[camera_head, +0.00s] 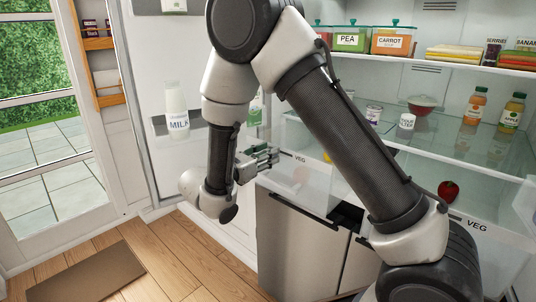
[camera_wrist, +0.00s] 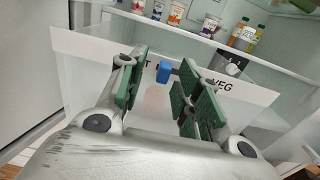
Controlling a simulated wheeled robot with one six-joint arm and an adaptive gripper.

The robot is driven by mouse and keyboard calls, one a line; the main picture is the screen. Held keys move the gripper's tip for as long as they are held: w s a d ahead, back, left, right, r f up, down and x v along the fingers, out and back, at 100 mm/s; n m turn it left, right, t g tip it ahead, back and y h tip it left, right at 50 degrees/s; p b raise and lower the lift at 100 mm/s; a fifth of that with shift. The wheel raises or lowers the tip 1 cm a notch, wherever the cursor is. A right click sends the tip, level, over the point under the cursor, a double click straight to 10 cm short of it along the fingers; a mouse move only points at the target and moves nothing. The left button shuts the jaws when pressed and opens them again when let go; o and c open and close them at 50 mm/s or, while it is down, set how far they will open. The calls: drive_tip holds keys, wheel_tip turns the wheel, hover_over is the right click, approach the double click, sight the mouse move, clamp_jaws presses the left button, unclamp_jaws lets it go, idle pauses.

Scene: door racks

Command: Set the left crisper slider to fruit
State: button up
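The left crisper drawer (camera_head: 300,182) is a clear-fronted bin with VEG lettering (camera_head: 300,158) at its upper edge. In the wrist view, a blue slider (camera_wrist: 163,71) sits on the drawer's front strip, close to a letter T and apart from the VEG lettering (camera_wrist: 220,84). The rest of the word left of the T is hidden behind a finger. My gripper (camera_head: 262,157) is at the left part of the drawer front and hides the slider in the head view. In the wrist view, my gripper (camera_wrist: 163,84) is open, its green-padded fingers on either side of the slider; contact cannot be told.
A second crisper (camera_head: 477,226) with VEG lettering is at the right, partly behind my arm. The open fridge door with a milk bottle (camera_head: 177,112) stands left of my gripper.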

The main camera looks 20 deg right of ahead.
drive_tip(key=v, duration=1.1)
drive_tip(key=shift+s+a, duration=0.1)
